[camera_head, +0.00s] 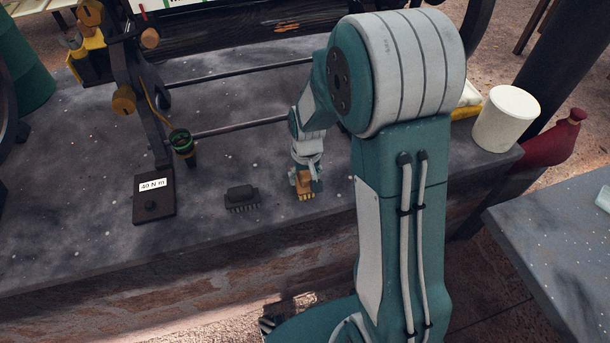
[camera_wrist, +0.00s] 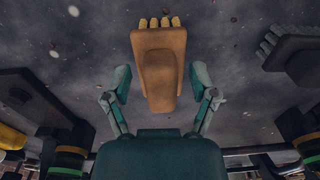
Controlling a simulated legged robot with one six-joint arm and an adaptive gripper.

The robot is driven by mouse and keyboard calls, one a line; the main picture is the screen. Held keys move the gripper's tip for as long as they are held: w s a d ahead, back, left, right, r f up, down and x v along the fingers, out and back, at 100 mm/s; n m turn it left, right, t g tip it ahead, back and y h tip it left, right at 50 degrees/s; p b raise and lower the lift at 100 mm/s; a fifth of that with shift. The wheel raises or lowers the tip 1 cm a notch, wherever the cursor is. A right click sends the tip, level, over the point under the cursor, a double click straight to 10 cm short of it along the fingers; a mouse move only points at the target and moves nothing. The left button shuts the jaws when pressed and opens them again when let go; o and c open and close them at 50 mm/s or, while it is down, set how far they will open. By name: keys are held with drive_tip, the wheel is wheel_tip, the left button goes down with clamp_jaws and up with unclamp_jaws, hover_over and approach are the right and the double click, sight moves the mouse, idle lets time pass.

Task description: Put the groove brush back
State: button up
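A tan brush (camera_head: 304,184) with yellow bristles is at the front part of the dark speckled bench. In the wrist view the tan brush (camera_wrist: 158,65) lies between my two fingers. My gripper (camera_head: 306,176) is low over it, and in the wrist view my gripper (camera_wrist: 161,84) is open with a narrow gap on each side of the brush. A dark brush (camera_head: 241,197) with grey bristles lies to the left on the bench; it also shows at the right of the wrist view (camera_wrist: 302,62). I cannot tell by name which is the groove brush.
Behind are long metal rods (camera_head: 240,127) and a green-ringed part (camera_head: 181,141). The bench between plate and brushes is clear.

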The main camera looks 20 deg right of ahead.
wheel_tip(320, 180, up, 12)
drive_tip(key=s+r+t, duration=0.2)
drive_tip(key=s+r, duration=0.4)
drive_tip(key=s, duration=0.3)
drive_tip(key=s+r+t, duration=0.3)
drive_tip(key=s+r, duration=0.3)
drive_tip(key=s, duration=0.4)
